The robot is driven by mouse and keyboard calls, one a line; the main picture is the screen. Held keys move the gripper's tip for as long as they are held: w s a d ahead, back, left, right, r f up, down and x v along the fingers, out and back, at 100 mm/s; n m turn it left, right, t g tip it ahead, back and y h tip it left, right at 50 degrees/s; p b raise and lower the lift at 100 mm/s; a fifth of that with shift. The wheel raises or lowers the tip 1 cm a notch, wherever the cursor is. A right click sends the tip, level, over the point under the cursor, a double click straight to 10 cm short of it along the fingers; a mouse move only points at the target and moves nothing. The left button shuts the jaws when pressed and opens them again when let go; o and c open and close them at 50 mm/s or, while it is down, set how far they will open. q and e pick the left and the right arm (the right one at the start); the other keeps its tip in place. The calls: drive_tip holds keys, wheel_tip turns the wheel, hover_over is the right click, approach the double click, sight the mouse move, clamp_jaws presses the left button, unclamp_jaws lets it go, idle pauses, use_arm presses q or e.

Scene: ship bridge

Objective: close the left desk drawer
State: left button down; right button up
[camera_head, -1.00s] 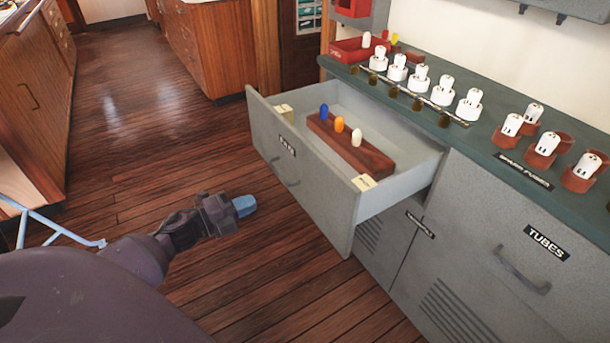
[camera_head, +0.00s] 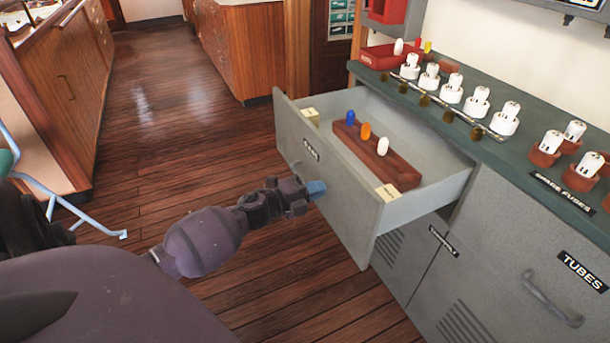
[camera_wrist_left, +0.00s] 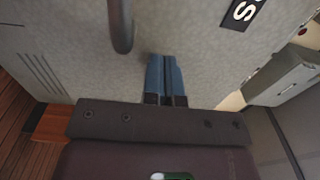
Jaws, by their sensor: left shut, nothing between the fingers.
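The left desk drawer (camera_head: 335,205) is a grey drawer pulled well out of the desk. Inside it lies a wooden block (camera_head: 400,171) with blue, orange and white pegs. My left gripper (camera_head: 316,189) is shut and empty, with its blue fingertips right at the drawer's front face. In the left wrist view the shut blue fingers (camera_wrist_left: 165,76) point at the grey front (camera_wrist_left: 215,60), beside the dark handle (camera_wrist_left: 121,22). I cannot tell whether the fingertips touch the front. In the head view the arm hides part of the handle. My right gripper is not in view.
The green desk top (camera_head: 480,146) holds several white tubes in holders. A closed drawer labelled TUBES (camera_head: 535,265) is at the right. Wooden cabinets (camera_head: 238,50) stand at the back.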

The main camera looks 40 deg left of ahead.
use_arm(q)
drive_tip(key=shift+w+d, duration=0.1)
drive_tip(key=shift+w, duration=0.15)
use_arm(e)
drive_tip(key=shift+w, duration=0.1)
